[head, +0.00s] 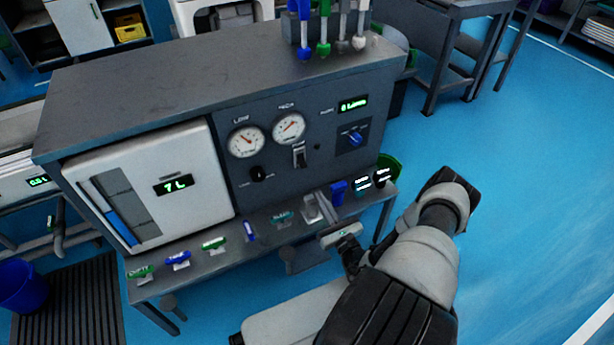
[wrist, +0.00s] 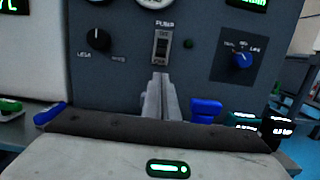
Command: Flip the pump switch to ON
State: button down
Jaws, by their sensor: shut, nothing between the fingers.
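The pump switch (head: 299,157) is a small upright switch on the dark front panel, below and between two round gauges. In the wrist view the pump switch (wrist: 161,46) sits under the label PUMP, straight ahead of my fingers. Its position, on or off, is too small to tell. My gripper (wrist: 159,80) is shut and empty, its grey fingers pointing at the panel just below the switch. A gap seems to remain between the fingertips and the switch. In the head view my gripper (head: 326,196) is in front of the panel, over the lower ledge.
A black knob (head: 257,174) is left of the switch and a blue knob (head: 355,138) is right. A blue handle (head: 339,192) stands close right of my fingers. Several coloured valve handles line the ledge (head: 190,274). A white tank (head: 150,190) fills the panel's left.

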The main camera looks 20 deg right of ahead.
aim_at(303, 164)
jog(key=w+r+b, duration=0.1)
jog(key=w+b, duration=0.1)
jog(key=w, duration=0.8)
jog(key=shift+a+r, duration=0.2)
jog(key=shift+r, duration=0.1)
jog(key=shift+r, duration=0.1)
jog(key=shift+s+r+g+p, duration=0.2)
jog(key=shift+g+p, duration=0.2)
jog(key=shift+p, duration=0.3)
